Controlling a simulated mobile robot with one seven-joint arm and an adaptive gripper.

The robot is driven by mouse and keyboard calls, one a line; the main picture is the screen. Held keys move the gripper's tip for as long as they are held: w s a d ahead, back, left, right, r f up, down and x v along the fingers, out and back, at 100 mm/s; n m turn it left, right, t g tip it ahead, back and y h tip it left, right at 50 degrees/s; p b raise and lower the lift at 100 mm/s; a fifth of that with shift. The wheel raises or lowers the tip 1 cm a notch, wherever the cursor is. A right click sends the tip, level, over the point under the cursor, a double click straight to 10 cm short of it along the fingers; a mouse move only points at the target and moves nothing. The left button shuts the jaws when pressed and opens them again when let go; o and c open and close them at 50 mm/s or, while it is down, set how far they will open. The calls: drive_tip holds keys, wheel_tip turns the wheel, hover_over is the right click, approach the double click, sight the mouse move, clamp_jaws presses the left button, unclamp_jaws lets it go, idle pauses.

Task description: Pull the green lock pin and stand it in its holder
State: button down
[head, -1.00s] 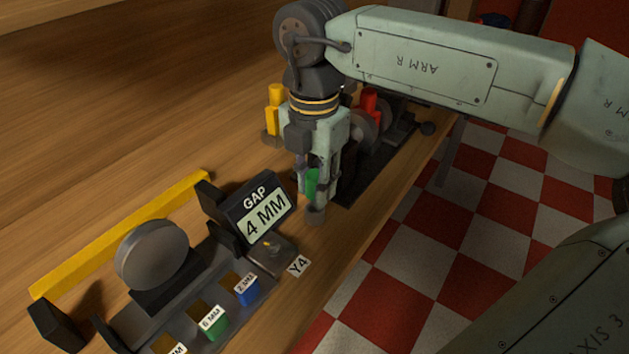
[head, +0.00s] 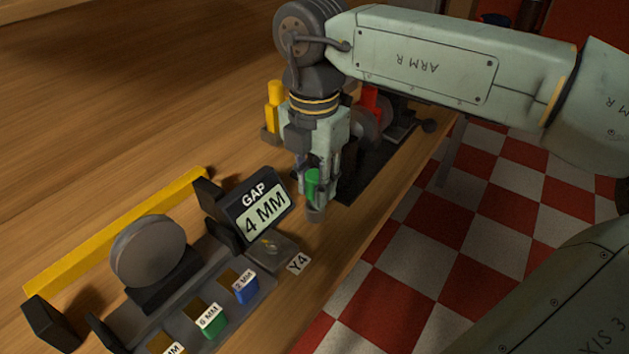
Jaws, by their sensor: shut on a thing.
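The green lock pin (head: 313,184) is upright between the fingers of my gripper (head: 316,190), which is shut on it and points straight down. The ducted rotor is largely hidden behind my gripper and wrist.
A display reading "GAP 4 MM" (head: 262,212) stands close to the left of my gripper. In front are a grey disc (head: 148,250), labelled green (head: 211,325) and blue (head: 244,291) blocks, and a yellow bar (head: 115,232). The table's right edge is near; a checkered floor lies beyond.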

sight(314, 174)
drive_tip(key=shift+f+b, duration=0.9)
drive_tip(key=shift+f, duration=0.2)
drive_tip(key=c, duration=1.2)
unclamp_jaws()
drive_tip(key=shift+c, duration=0.2)
drive_tip(key=shift+r, duration=0.1)
wheel_tip(314, 174, up, 12)
drive_tip(key=shift+f, duration=0.1)
